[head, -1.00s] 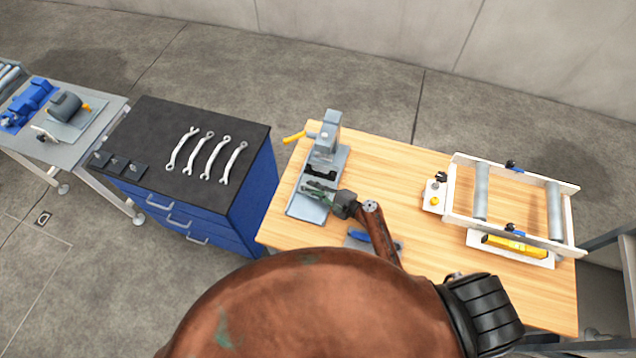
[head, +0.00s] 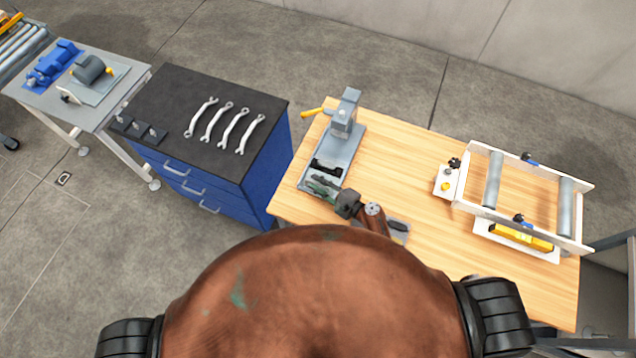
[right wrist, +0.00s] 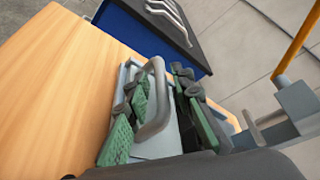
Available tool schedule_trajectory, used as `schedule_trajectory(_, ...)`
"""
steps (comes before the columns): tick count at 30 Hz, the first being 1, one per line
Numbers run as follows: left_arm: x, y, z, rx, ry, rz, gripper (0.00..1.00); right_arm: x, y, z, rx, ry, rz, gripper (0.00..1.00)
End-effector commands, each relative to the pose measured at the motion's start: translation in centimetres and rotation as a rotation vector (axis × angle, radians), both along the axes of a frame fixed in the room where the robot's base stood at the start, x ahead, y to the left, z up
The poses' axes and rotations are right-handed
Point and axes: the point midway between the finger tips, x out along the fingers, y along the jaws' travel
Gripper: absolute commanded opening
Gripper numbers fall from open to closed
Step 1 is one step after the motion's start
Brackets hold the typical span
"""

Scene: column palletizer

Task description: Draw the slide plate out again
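The slide plate (right wrist: 163,145) is pale grey with a loop handle (right wrist: 157,105), seen in the right wrist view. In the head view, it lies in the grey base (head: 351,150) of a press-like fixture, with a dark piece (head: 327,167) on it. My right gripper (head: 318,186) is over the base's near end. In the right wrist view, the handle stands between its green-padded fingers (right wrist: 165,100), close to the left one. Plate shows between handle and right finger, so the fingers look open. My left gripper is out of view.
A white roller frame (head: 587,200) takes up the table's right side. A blue drawer cabinet (head: 258,180) with wrenches stands left. The middle of the wooden table (head: 400,165) is clear.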

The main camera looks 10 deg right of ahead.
Motion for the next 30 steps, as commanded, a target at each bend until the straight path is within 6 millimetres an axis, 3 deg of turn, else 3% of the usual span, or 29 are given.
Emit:
schedule_trajectory(5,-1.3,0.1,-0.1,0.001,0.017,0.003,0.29,0.0,0.0,0.1,0.002,-0.001,-0.001,0.27)
schedule_trajectory(13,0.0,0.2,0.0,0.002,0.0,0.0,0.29,-0.6,-0.7,0.2,0.001,0.0,-0.003,0.27)
schedule_trajectory(30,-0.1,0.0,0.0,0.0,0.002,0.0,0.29,-7.9,-7.3,2.4,0.001,0.0,-0.002,0.27)
